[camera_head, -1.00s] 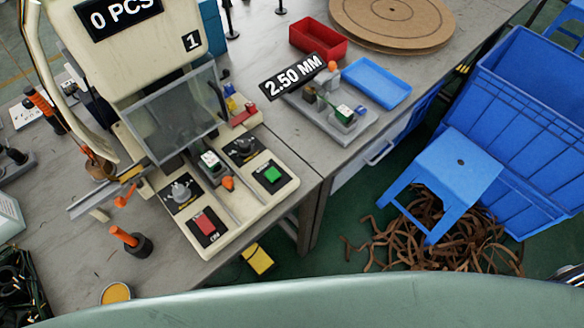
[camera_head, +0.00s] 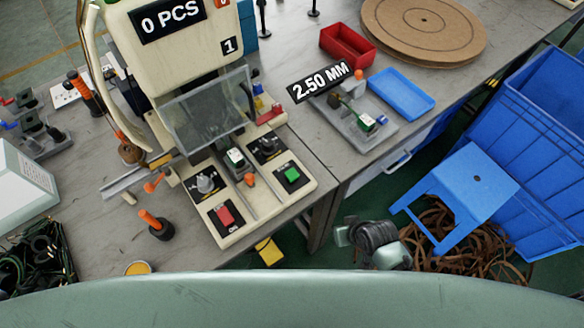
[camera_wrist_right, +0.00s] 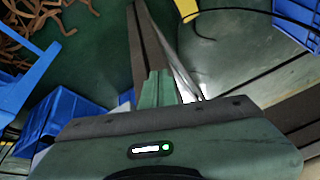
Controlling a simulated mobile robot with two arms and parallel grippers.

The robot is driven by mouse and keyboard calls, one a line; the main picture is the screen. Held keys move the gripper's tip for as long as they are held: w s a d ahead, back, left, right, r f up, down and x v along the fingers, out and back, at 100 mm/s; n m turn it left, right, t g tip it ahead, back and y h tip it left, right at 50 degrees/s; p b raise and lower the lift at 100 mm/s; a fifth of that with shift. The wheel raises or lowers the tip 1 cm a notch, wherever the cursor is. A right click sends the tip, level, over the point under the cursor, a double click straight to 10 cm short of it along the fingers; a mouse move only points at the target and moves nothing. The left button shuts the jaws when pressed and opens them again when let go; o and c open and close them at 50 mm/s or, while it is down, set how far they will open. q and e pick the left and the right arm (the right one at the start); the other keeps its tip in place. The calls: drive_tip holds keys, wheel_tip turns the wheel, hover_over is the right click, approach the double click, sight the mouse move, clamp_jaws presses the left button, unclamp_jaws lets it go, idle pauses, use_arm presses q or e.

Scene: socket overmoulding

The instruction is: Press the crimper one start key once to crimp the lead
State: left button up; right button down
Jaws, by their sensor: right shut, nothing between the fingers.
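The crimper (camera_head: 186,40) marked 1 stands on the bench left of centre in the head view, its display reading 0 PCS. Its base carries a green key (camera_head: 292,174) on the right and a red key (camera_head: 225,215) at the front left. A clear guard (camera_head: 207,112) hangs in front of the head. I cannot make out a lead in the crimper. My right gripper (camera_wrist_right: 157,88) is shut and empty in the wrist view, over the floor. Part of my right arm shows in the head view beyond the bench's front edge, apart from both keys. My left gripper is out of view.
A fixture (camera_head: 362,122) with a 2.50 MM sign (camera_head: 320,81), a red bin (camera_head: 347,44) and a blue tray (camera_head: 401,93) stand to the right. An orange-handled tool (camera_head: 156,225) stands left of the crimper base. A blue stool (camera_head: 463,187) is beyond the bench.

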drive_tip(key=w+a+r+n+y+p, duration=0.1)
drive_tip(key=w+a+r+y, duration=0.1)
drive_tip(key=r, duration=0.8)
drive_tip(key=w+a+r+n+g+y+p, duration=0.1)
drive_tip(key=w+a+r, duration=0.3)
drive_tip(key=r, duration=0.6)
drive_tip(key=w+a+r+n+y+p, duration=0.1)
drive_tip(key=w+a+r+y, duration=0.2)
drive_tip(key=a+r, duration=0.4)
drive_tip(key=shift+w+r+g, duration=0.25)
drive_tip(key=shift+r+g, duration=0.15)
drive_tip(key=shift+r, duration=1.1)
drive_tip(key=shift+a, duration=0.1)
